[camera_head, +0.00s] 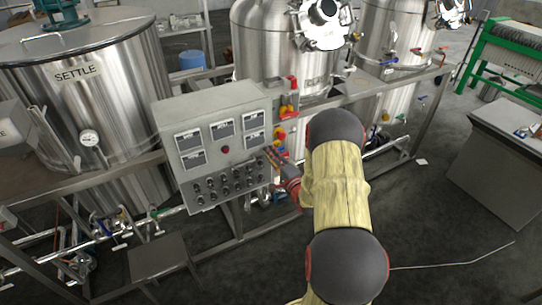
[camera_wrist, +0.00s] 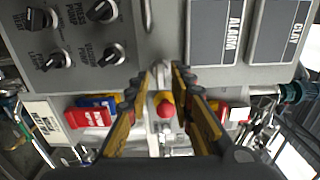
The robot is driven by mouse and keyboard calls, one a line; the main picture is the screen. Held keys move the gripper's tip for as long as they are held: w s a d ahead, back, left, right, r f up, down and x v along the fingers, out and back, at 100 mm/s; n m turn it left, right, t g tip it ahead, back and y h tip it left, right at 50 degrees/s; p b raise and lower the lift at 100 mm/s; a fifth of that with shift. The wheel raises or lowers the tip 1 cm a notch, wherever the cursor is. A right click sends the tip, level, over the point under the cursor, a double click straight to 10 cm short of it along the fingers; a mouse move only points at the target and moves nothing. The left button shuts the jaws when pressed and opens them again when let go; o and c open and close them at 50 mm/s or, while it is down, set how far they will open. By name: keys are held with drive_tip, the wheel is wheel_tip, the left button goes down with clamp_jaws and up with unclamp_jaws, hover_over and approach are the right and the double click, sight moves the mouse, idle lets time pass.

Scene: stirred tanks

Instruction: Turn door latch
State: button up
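A grey control cabinet (camera_head: 220,140) with gauges and rows of knobs fills the middle of the head view; its panel (camera_wrist: 165,40) fills the top of the wrist view. A small metallic piece (camera_wrist: 162,72), possibly the door latch, shows at the panel's edge between my fingertips. My gripper (camera_head: 272,156) is at the cabinet's right edge. In the wrist view my gripper (camera_wrist: 164,72) has its two fingers apart, one on each side of this piece. I cannot tell whether they touch it. The latch is not distinct in the head view, where my gripper is partly hidden.
A red button with a yellow collar (camera_wrist: 165,107) shows between the fingers, beyond the panel edge. Steel tanks (camera_head: 90,90) and pipe rails (camera_head: 370,90) surround the cabinet. Open floor (camera_head: 440,240) lies at right.

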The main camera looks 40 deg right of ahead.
drive_tip(key=shift+s, duration=0.1)
drive_tip(key=v, duration=1.1)
drive_tip(key=shift+s, duration=0.35)
